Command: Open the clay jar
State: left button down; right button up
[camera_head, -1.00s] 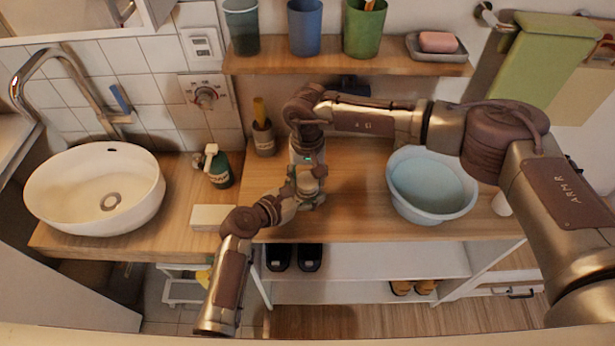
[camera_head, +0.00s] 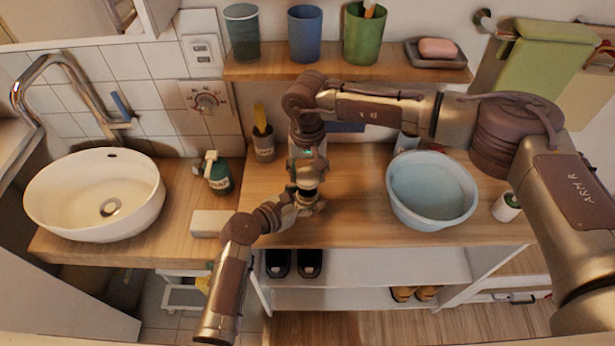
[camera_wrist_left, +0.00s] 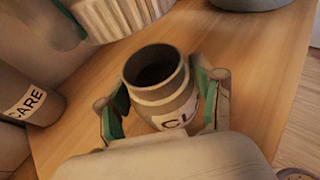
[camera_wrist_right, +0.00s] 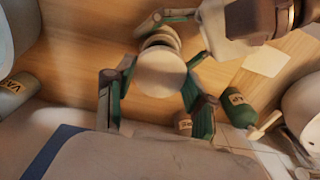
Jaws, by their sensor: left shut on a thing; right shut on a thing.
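The clay jar (camera_wrist_left: 165,95) stands upright on the wooden counter with its round dark mouth uncovered in the left wrist view. Its label is partly visible. My left gripper (camera_wrist_left: 165,110) is shut around the jar's body. My right gripper (camera_wrist_right: 155,85) is shut on the pale round lid (camera_wrist_right: 160,72), which hides most of the jar in the right wrist view. The lid's ridged side (camera_wrist_left: 115,15) shows at the top of the left wrist view, apart from the jar. In the head view, my right gripper (camera_head: 307,172) is just above my left gripper (camera_head: 306,203).
A blue basin (camera_head: 432,190) stands to the right on the counter. A green pump bottle (camera_head: 218,175), a white box (camera_head: 210,223) and a brush holder (camera_head: 263,145) are to the left. A white sink (camera_head: 95,195) is farther left. A shelf (camera_head: 345,68) with cups runs above.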

pick_arm(q)
jog(key=shift+c, duration=0.4)
grip_release()
